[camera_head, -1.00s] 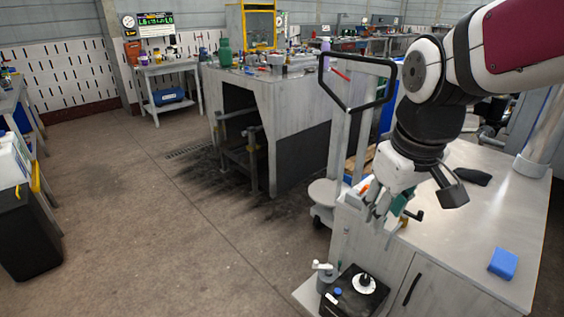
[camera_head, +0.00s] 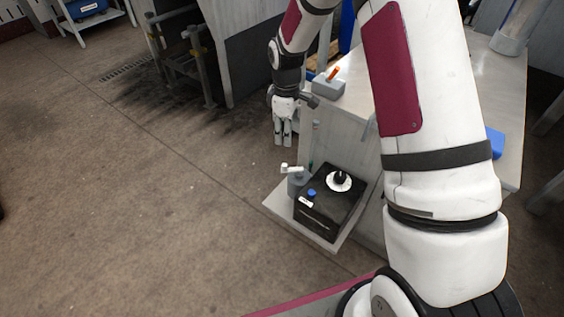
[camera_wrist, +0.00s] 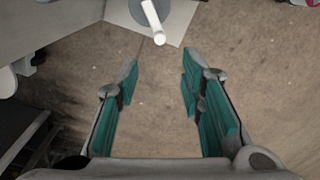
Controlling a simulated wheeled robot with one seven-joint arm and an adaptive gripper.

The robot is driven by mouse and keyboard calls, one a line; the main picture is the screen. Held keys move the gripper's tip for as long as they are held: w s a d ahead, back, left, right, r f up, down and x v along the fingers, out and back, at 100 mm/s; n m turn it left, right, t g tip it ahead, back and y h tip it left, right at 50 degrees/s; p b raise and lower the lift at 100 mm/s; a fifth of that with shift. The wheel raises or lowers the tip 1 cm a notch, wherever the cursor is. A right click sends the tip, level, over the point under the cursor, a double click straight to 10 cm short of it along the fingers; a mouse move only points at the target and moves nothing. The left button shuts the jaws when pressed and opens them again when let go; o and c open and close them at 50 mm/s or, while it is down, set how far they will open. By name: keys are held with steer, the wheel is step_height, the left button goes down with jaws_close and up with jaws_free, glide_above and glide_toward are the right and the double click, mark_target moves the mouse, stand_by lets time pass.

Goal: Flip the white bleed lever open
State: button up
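The white bleed lever (camera_head: 288,168) sits on top of a short grey cylinder (camera_head: 297,183), beside a black box (camera_head: 325,210) on a low pale platform. In the wrist view the lever (camera_wrist: 155,24) is a white rod at the top edge, pointing down in the picture, with its base partly cut off. My gripper (camera_head: 283,143) hangs fingers down, above and a little left of the lever in the head view, apart from it. In the wrist view my gripper (camera_wrist: 163,70) is open, with nothing between its teal-padded fingers.
The black box carries a white disc with a black knob (camera_head: 340,178) and a blue cap (camera_head: 311,191). The bench (camera_head: 350,75) stands behind, bearing a grey block with an orange piece (camera_head: 328,82) and a blue block (camera_head: 494,142). Floor to the left is clear.

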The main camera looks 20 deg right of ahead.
mark_target(285, 165)
step_height(285, 165, down, 14)
steer(key=b, duration=0.3)
stand_by(0.3)
jaws_close()
